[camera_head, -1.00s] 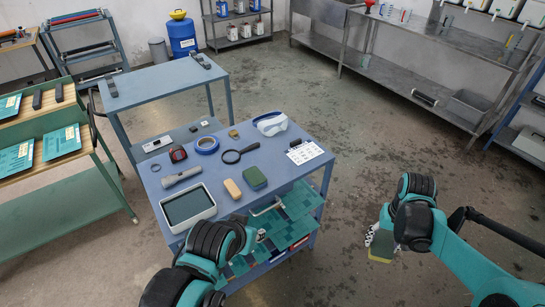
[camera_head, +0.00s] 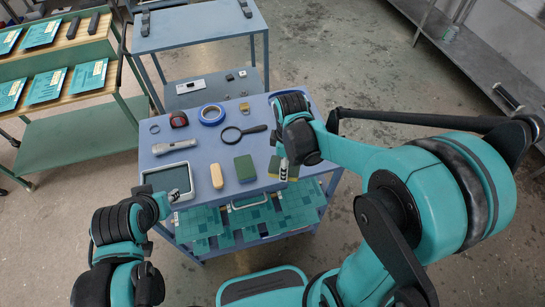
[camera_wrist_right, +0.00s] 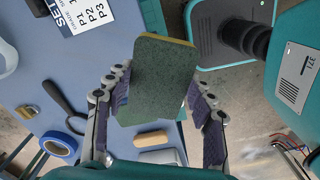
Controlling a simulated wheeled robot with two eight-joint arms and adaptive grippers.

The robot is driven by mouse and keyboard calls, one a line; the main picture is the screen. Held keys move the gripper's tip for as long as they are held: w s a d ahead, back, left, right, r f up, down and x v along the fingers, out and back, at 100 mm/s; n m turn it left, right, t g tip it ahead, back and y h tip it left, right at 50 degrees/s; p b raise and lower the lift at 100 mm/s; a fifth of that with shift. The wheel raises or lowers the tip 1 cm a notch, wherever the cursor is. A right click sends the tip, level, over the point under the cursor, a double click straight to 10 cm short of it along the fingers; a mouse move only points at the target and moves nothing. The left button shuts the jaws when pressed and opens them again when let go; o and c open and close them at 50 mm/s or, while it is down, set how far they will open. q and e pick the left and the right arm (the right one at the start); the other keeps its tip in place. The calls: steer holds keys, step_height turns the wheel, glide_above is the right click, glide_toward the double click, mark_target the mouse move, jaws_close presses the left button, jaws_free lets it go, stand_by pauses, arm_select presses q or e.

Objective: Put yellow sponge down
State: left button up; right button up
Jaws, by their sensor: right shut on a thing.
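A sponge with a dark green scouring face and yellow edge (camera_wrist_right: 155,82) is between the fingers of my right gripper (camera_wrist_right: 157,100), which is shut on it. In the head view this yellow sponge (camera_head: 291,172) shows beneath my right gripper (camera_head: 283,163), at the right part of the blue cart's top (camera_head: 205,145). I cannot tell whether it touches the top. A second green sponge (camera_head: 245,168) lies on the cart to its left.
A labelled white sheet (camera_wrist_right: 85,12) shows in the right wrist view.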

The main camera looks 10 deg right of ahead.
steer(key=n, duration=0.1)
steer(key=s+r+n, duration=0.1)
steer(key=n, duration=0.1)
steer(key=s+a+n+p, duration=0.1)
steer(key=n, duration=0.1)
steer(key=shift+s+r, duration=0.1)
steer(key=shift+r, duration=0.15)
steer(key=shift+f, duration=0.1)
steer(key=shift+n, duration=0.3)
steer(key=w+f+b, duration=0.1)
steer(key=w+f, duration=0.1)
steer(key=w, duration=0.1)
steer(key=w+f+b, duration=0.1)
steer(key=w+f, duration=0.1)
steer(key=w, duration=0.2)
steer(key=w+f+b, duration=0.1)
steer(key=w+f, duration=0.2)
steer(key=w, duration=0.1)
steer(key=shift+w, duration=0.25)
steer(key=shift+f+b, duration=0.75)
steer(key=shift+f, duration=1.25)
steer(key=o, duration=1.5)
steer(key=shift+f, duration=0.1)
steer(key=shift+c, duration=0.2)
